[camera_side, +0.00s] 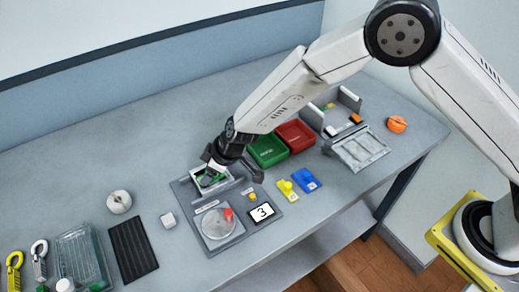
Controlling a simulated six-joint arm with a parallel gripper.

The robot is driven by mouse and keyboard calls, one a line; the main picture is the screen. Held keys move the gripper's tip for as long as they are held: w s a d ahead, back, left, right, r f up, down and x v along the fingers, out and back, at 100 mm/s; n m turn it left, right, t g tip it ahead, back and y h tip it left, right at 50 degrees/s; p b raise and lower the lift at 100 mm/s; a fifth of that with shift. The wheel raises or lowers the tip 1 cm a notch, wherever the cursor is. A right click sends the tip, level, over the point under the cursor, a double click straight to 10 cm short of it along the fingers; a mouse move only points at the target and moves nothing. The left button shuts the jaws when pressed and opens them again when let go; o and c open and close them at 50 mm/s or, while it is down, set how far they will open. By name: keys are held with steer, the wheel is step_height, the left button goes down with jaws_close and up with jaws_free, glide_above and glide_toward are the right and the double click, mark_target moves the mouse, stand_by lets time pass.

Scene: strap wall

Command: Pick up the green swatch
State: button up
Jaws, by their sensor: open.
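A green piece (209,178), which looks like the green swatch, lies inside a small pale-rimmed holder (197,187) on the grey board. Its outline is small and partly covered by my gripper, so its exact shape is unclear. My gripper (233,169) is open, pointing down just above and to the right of the holder. One dark finger shows on the right; the other is near the holder's upper edge. I cannot tell whether a finger touches the green piece.
The grey board also bears a round dish (217,226) with a red piece and a card marked 3 (262,212). Green (268,152) and red (295,136) bins stand behind right. Yellow (287,188) and blue (306,180) blocks lie right.

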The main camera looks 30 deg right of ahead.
stand_by(0.4)
jaws_close()
steer(key=shift+r, duration=0.2)
steer(key=shift+r, duration=1.1)
steer(key=s+d+r, duration=0.6)
steer(key=s+r, duration=0.4)
steer(key=s, duration=0.2)
steer(key=shift+s+d+r, duration=0.2)
steer(key=shift+s+d, duration=0.05)
